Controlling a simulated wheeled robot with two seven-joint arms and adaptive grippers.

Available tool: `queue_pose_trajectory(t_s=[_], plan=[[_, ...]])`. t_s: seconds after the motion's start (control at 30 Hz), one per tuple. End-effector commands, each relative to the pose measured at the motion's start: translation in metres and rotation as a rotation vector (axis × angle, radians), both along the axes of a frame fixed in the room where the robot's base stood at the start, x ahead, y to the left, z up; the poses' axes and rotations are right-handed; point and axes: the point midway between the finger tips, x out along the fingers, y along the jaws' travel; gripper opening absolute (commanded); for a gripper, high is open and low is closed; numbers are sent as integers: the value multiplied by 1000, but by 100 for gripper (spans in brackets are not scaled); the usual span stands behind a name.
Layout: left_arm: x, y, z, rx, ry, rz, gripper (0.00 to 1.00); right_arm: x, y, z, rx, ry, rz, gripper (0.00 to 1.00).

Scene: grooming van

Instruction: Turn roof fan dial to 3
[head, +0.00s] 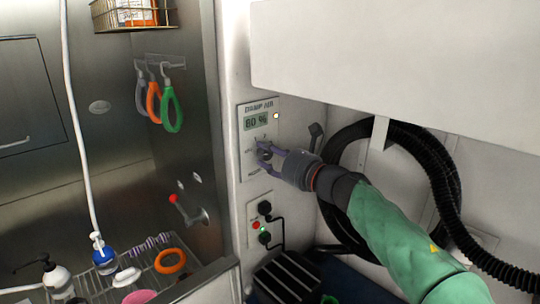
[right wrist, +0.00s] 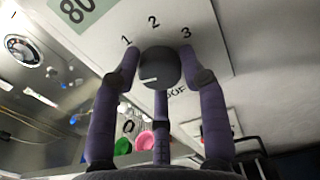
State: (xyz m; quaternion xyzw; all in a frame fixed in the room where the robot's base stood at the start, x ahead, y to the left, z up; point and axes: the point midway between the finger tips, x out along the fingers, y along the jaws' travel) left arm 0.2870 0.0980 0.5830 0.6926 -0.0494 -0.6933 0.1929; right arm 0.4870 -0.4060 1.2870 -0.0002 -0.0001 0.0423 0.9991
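The roof fan dial is a dark round knob (right wrist: 160,66) on a pale panel in the right wrist view. The printed numbers 0, 1, 2 and 3 run around it. Its white pointer mark faces left, between 0 and 1. My right gripper (head: 263,154) is at the dial, and in the right wrist view its purple fingers (right wrist: 160,62) surround the knob. The fingertips sit against its left, right and lower sides with no clear gap. In the head view the fingers partly hide the dial. My left gripper is not in view.
A display reading 80 % (head: 256,121) is above the dial. A black hose (head: 440,180) hangs at right under a white cabinet (head: 400,60). A steel tub with bottles (head: 104,262) is at left.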

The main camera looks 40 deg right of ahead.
Motion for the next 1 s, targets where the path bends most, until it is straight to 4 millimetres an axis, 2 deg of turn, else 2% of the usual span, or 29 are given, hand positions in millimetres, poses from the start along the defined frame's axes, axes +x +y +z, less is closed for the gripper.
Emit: queue_pose_trajectory(t_s=[0.03,0.07,0.1,0.37,0.57,1.0], plan=[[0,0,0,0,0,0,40,0,0,0,0,0,0,19],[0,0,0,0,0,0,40,0,0,0,0,0,0,10],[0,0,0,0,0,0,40,0,0,0,0,0,0,8],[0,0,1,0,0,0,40,0,0,0,16,2,0,7],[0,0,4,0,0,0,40,0,0,0,91,10,1,7],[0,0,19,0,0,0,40,0,0,0,461,43,0,7]])
